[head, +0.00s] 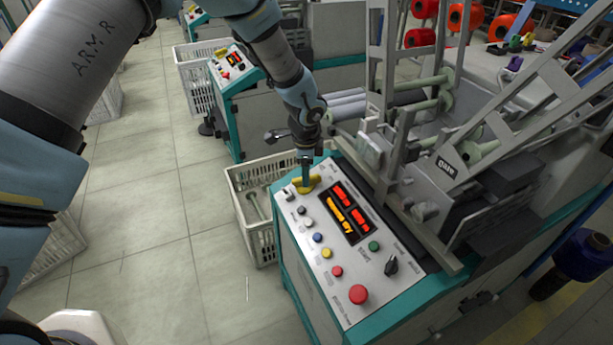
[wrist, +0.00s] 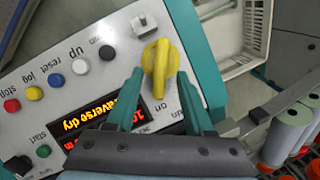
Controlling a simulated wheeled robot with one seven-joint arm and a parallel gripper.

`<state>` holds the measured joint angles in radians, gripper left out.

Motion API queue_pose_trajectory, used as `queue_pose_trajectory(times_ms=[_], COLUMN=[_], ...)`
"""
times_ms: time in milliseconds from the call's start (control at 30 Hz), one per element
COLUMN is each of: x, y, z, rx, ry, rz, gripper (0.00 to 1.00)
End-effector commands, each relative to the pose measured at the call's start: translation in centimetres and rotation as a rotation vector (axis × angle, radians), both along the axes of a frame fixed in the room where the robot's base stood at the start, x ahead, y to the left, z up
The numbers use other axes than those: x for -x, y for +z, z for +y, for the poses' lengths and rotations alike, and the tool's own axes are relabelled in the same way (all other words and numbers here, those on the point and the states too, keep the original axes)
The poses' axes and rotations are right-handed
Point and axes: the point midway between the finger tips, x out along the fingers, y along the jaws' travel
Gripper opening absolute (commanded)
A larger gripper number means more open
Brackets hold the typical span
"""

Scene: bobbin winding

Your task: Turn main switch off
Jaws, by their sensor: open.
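The main switch, a yellow rotary knob (head: 307,184), sits at the far left corner of the control panel (head: 318,252). In the wrist view the knob (wrist: 158,68) has its long grip running roughly up and down the picture, with a small "on" label below it. My gripper (head: 306,178) is over the knob, pointing down. In the wrist view my gripper (wrist: 160,78) is open, with one teal finger on each side of the knob's lower part. I cannot tell whether the fingers touch it. The panel display (head: 346,212) is lit red and orange.
A red mushroom button (head: 358,294), a black selector knob (head: 391,264) and several small coloured buttons are on the same panel. A grey machine frame (head: 412,150) rises right behind it. A white crate (head: 262,240) stands on the floor to the left.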

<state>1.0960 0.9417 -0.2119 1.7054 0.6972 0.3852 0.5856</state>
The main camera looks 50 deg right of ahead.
Motion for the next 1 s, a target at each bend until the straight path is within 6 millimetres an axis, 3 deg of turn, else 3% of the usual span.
queue_pose_trajectory(times_ms=[233, 567, 1000], x=[-0.4, -0.4, -0.4], y=[-2.6, -3.0, -3.0], z=[-0.4, -0.5, -0.5], rx=[0.0, 0.001, 0.001], ry=[-0.001, 0.0, 0.0], rz=[0.0, -0.001, -0.001], gripper=[0.53, 0.53, 0.05])
